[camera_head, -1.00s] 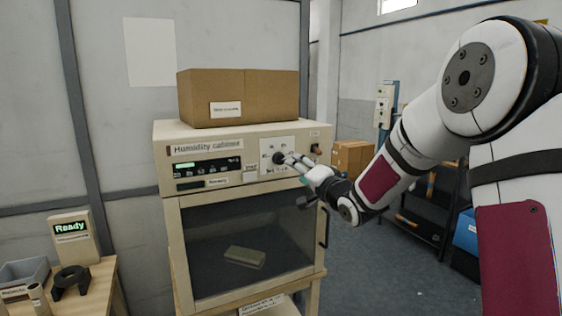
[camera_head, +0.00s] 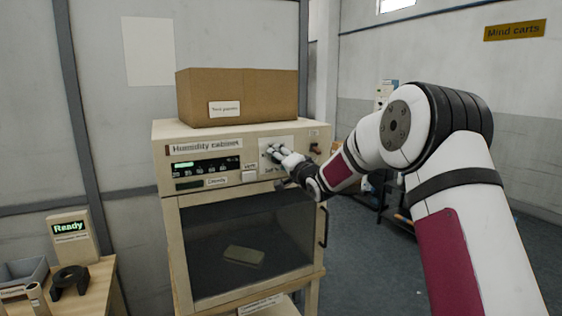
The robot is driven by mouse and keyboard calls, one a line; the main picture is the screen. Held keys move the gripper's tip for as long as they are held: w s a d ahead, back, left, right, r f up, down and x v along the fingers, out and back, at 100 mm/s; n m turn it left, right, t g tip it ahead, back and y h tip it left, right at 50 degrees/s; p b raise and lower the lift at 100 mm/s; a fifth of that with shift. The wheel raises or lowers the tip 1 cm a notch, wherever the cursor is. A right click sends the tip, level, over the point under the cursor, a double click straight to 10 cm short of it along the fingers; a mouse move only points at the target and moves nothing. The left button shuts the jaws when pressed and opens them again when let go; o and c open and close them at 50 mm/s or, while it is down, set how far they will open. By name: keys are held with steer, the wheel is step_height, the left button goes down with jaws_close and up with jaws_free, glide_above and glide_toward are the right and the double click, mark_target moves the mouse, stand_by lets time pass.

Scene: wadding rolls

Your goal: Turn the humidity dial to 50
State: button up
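The beige humidity cabinet (camera_head: 205,148) stands in the middle, with its name label and a small lit green display on the upper front. A pale dial plate (camera_head: 268,145) is at the right of its front panel. My gripper (camera_head: 273,153) is at this plate, its fingers pointing at the dial. The dial itself is mostly hidden behind the fingers, so its setting cannot be read. The fingers are too small to tell whether they are open or shut on the dial.
A cardboard box (camera_head: 237,97) sits on top of the cabinet. A pale block (camera_head: 243,255) lies behind the cabinet's dark window. At the left, a wooden table (camera_head: 98,285) holds a "Ready" display (camera_head: 72,236), a grey bin (camera_head: 24,272) and a black object (camera_head: 69,281). The floor at right is open.

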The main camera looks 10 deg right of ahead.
steer(key=c, duration=1.2)
steer(key=shift+n, duration=0.3)
steer(key=n+b, duration=1.2)
steer(key=n, duration=0.7)
steer(key=shift+f, duration=0.1)
